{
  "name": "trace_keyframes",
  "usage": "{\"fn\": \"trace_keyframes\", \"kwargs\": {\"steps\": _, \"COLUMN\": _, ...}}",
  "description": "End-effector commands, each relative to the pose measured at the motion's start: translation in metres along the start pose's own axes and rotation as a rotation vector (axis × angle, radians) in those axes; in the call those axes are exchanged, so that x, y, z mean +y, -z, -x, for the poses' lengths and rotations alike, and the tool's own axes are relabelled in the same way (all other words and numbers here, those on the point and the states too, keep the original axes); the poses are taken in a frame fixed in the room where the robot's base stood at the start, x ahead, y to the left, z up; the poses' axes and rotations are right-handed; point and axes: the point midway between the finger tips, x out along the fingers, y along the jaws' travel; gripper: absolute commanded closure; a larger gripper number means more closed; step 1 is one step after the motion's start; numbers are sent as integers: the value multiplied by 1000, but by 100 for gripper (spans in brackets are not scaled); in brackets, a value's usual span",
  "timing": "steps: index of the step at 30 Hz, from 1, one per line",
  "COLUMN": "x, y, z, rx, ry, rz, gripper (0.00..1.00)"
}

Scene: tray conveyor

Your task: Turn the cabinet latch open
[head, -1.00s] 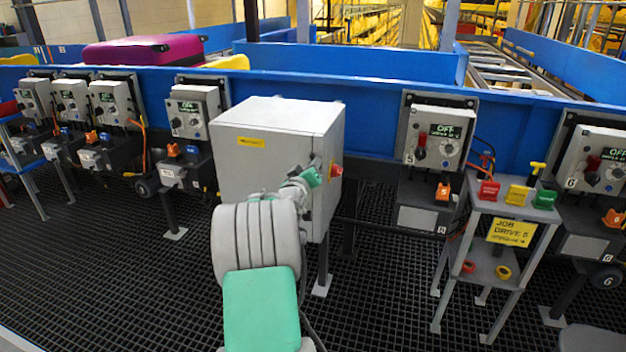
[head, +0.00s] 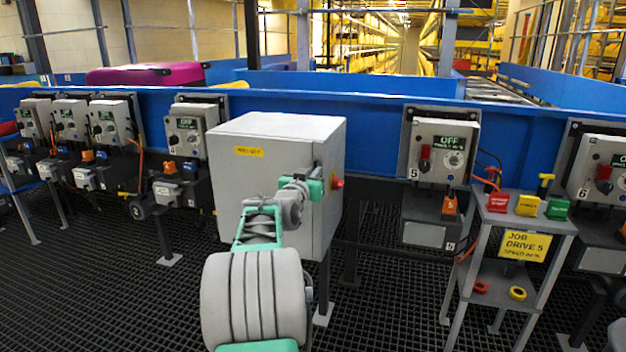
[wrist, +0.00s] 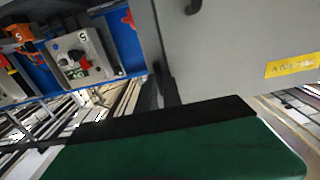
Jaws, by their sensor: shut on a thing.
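The grey cabinet (head: 262,190) stands in the middle of the head view, with a yellow label on its front. Its right side face carries a red knob (head: 337,183). My gripper (head: 318,188) is at this side face, left of the red knob, and shut on the latch. The latch is mostly hidden by my gripper; a small dark piece just above the jaws may be part of it. In the wrist view, my green and black finger (wrist: 165,125) fills the bottom, close to the grey cabinet wall (wrist: 225,50). The grip itself does not show there.
A drive 5 control box (head: 442,150) hangs on the blue conveyor rail right of the cabinet. A small stand (head: 480,255) with coloured buttons and a yellow sign is beside it. More control boxes line the left. A magenta suitcase (head: 145,74) lies behind the rail.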

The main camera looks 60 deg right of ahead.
Motion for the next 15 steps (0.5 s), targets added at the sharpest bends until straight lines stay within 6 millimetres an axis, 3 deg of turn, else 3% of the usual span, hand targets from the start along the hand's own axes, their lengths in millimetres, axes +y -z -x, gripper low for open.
{"fn": "trace_keyframes", "kwargs": {"steps": 13, "x": 0, "y": 1, "z": 0, "rx": 2, "ry": -1, "rz": -14, "gripper": 100}}
{"fn": "trace_keyframes", "kwargs": {"steps": 14, "x": 0, "y": 1, "z": 0, "rx": 2, "ry": -1, "rz": -14, "gripper": 89}}
{"fn": "trace_keyframes", "kwargs": {"steps": 15, "x": 0, "y": 1, "z": 0, "rx": 2, "ry": -1, "rz": -14, "gripper": 86}}
